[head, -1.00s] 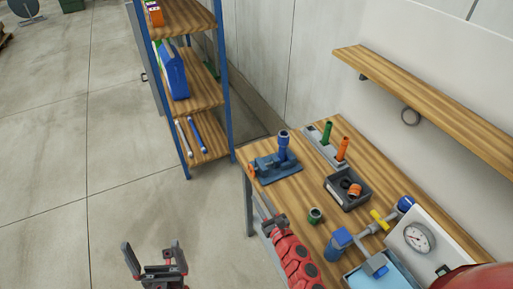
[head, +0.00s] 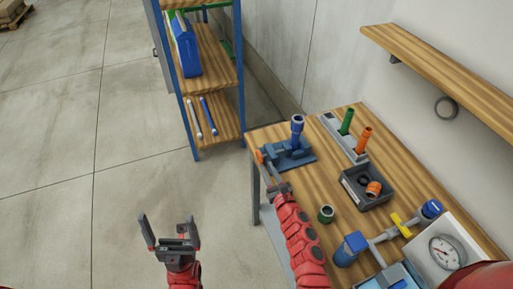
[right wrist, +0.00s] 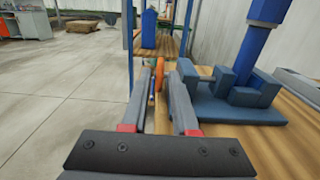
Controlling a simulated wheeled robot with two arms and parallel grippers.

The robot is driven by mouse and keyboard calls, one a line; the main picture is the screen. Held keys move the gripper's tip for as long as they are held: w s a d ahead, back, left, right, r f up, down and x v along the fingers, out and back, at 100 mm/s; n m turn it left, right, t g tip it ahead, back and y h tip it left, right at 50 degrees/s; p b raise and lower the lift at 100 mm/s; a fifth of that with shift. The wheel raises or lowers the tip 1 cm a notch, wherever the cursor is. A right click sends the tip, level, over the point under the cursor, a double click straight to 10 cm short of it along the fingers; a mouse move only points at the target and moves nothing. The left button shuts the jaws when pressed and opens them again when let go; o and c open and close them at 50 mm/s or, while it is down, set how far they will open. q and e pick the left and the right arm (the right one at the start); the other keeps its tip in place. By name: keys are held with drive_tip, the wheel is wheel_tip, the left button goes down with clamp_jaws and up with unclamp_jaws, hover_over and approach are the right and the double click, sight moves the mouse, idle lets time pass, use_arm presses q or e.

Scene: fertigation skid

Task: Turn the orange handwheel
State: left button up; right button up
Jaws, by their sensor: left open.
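The orange handwheel (head: 260,157) sits on the left side of a blue valve fixture (head: 290,156) at the bench's far left corner. In the right wrist view the handwheel (right wrist: 159,74) shows nearly edge-on, in line with the gap between the fingertips. My right gripper (head: 269,172) is just in front of it, its fingers apart with a narrow gap. I cannot tell whether the fingers touch the wheel. The fixture (right wrist: 245,105) is close beside the right finger. My left gripper (head: 169,224) is open and empty over the floor, left of the bench.
A blue-framed shelf (head: 212,90) stands behind.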

sight(258, 150)
drive_tip(key=b+x, duration=0.1)
drive_tip(key=x, duration=0.3)
drive_tip(key=b+x, duration=0.1)
drive_tip(key=x, duration=0.4)
drive_tip(key=shift+w+f, duration=0.25)
drive_tip(key=shift+w, duration=0.05)
drive_tip(key=shift+w+a+b, duration=0.2)
drive_tip(key=shift+w+b, duration=0.25)
drive_tip(key=shift+w, duration=0.25)
drive_tip(key=shift+r, duration=0.1)
clamp_jaws()
